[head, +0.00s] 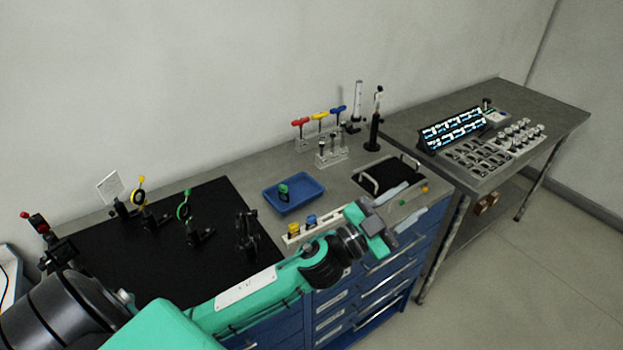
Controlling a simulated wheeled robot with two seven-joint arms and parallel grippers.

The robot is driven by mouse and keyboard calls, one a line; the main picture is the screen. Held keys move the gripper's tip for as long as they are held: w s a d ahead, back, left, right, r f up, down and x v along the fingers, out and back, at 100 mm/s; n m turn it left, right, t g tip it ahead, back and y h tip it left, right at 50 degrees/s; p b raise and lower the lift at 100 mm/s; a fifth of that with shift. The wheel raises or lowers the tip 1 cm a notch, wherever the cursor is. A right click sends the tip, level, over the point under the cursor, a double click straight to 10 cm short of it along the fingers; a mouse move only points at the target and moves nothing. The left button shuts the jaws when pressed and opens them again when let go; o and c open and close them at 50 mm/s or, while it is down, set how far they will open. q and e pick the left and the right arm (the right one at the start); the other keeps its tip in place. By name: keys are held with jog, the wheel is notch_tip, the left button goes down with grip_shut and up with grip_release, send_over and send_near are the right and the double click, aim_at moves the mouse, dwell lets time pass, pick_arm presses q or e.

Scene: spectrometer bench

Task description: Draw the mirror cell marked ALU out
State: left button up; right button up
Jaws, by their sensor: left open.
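No ALU marking is legible in the head view, so I cannot tell which piece is that mirror cell. A white holder (291,239) at the bench's front edge carries small round pieces, one yellow-topped (294,227) and one blue-topped (311,221). A green-topped piece (283,190) stands in the blue tray (303,203). My left gripper (416,197) is right of the holder, over the bench's front right part. My left arm hides part of the bench front. My right gripper is not seen.
A black breadboard (150,270) carries several upright optic mounts. A rack with coloured-handled tools (319,137) stands at the back. A black plate with handles (384,178) lies behind my gripper. The right table (545,105) holds a lit panel (452,130) and trays of small parts.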

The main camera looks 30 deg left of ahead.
pick_arm(q)
jog(key=s+d+r+m+g+h, duration=0.1)
jog(key=d+m+g+h, duration=0.5)
jog(key=m+g+h, duration=0.3)
jog(key=m+g+y, duration=0.2)
jog(key=g+y, duration=0.8)
jog(key=y, duration=1)
send_over(311, 216)
notch_tip(311, 216, down, 8)
jog(key=f, duration=0.1)
notch_tip(311, 216, down, 12)
jog(key=p, duration=0.5)
jog(key=shift+d+r, duration=0.1)
jog(key=shift+d, duration=0.05)
jog(key=shift+f, duration=0.55)
